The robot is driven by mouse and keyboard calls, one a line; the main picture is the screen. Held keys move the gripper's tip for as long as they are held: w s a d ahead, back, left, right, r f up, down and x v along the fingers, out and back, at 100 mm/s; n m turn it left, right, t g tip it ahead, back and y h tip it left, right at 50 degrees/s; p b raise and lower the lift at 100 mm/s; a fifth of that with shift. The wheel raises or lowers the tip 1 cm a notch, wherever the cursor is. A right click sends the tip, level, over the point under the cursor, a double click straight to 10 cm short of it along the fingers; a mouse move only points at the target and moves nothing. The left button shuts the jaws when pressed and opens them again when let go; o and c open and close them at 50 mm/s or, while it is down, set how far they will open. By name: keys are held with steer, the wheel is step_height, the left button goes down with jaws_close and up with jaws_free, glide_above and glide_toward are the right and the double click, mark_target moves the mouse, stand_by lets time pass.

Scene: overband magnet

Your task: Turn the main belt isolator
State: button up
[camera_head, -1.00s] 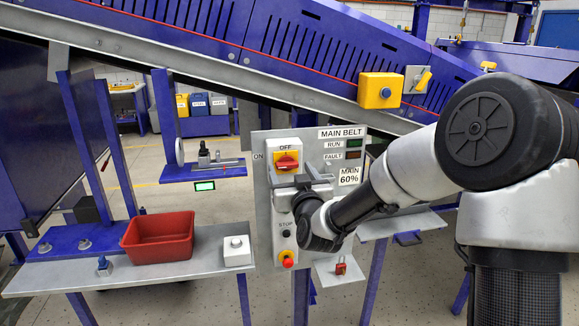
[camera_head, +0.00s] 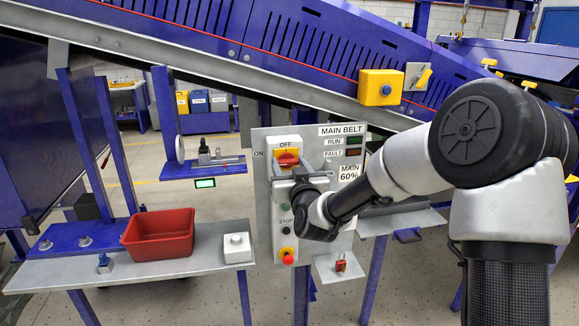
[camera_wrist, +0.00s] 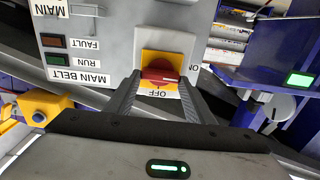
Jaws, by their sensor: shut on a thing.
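The main belt isolator is a red rotary handle (camera_head: 287,160) on a yellow plate, high on the grey MAIN BELT panel (camera_head: 262,205). OFF is printed above it and ON to its left in the head view. The handle's bar lies roughly level. In the wrist view, upside down, the red handle (camera_wrist: 160,77) sits between the two fingertips of my gripper (camera_wrist: 160,84). My gripper (camera_head: 288,174) is shut on the handle, reaching from the lower right. My wrist hides part of the panel below.
Below on the panel are a STOP button and a red emergency button (camera_head: 287,256). A red padlock (camera_head: 340,264) rests on a small shelf. A red bin (camera_head: 160,234) and a white button box (camera_head: 237,247) stand on the left shelf. The RUN and FAULT lamps look dark.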

steer(key=shift+f, duration=0.1)
steer(key=m+b, duration=0.1)
steer(key=b, duration=0.1)
steer(key=m+b, duration=0.1)
steer(key=shift+d+f+m+b, duration=0.1)
steer(key=shift+f+m+b, duration=0.1)
steer(key=shift+m+b, duration=0.15)
steer(key=m+b, duration=0.6)
steer(key=b, duration=0.1)
steer(key=shift+d+f+m, duration=0.1)
steer(key=shift+m, duration=0.15)
steer(key=m+b, duration=0.4)
steer(key=m, duration=0.1)
steer(key=shift+b, duration=0.3)
steer(key=shift+m+b, duration=1.2)
steer(key=shift+m, duration=0.4)
steer(key=o, duration=1.1)
steer(key=shift+c, duration=0.2)
